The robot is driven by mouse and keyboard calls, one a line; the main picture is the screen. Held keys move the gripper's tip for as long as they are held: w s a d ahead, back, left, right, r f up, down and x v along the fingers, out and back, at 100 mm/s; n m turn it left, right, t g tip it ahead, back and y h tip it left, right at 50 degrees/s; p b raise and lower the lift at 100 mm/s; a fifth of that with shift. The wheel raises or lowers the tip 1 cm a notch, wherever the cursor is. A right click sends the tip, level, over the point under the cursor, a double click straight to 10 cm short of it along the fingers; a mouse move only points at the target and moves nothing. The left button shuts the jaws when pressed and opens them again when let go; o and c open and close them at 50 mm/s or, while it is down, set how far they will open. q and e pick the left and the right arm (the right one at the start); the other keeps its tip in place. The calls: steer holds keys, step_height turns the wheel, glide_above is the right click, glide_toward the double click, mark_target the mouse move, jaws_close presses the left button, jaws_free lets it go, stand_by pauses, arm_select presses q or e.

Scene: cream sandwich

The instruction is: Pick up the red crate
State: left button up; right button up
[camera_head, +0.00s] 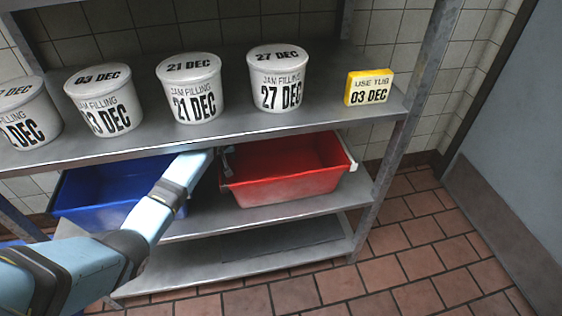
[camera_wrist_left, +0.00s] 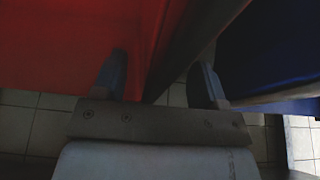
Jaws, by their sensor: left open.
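The red crate (camera_head: 285,173) is an open tub on the shelf below the tubs, on the right side of that shelf. In the wrist view its red surface (camera_wrist_left: 65,45) fills the upper left. My left gripper (camera_head: 226,160) is at the crate's left end, partly hidden by the arm and the shelf above. In the wrist view the left gripper (camera_wrist_left: 160,82) is open, one finger over the red surface, the other over a dark strip beside it. I cannot tell whether either finger touches the crate. My right gripper is not in view.
A blue crate (camera_head: 95,200) stands left of the red one, partly behind my arm. The upper shelf (camera_head: 230,122) holds several white jam tubs and a yellow sign (camera_head: 368,88) reading "USE TUB 03 DEC". A metal post (camera_head: 392,150) stands right of the red crate. The lower shelf (camera_head: 225,265) looks bare.

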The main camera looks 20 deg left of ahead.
arm_select(q)
steer(key=shift+w+a+f+b, duration=0.15)
steer(key=shift+w+a+f, duration=0.2)
steer(key=shift+w, duration=0.1)
steer(key=shift+w+a+f+b, duration=0.2)
steer(key=shift+w+f, duration=0.1)
steer(key=shift+w, duration=0.15)
jaws_close()
steer(key=shift+w+r, duration=0.1)
steer(key=shift+r, duration=0.05)
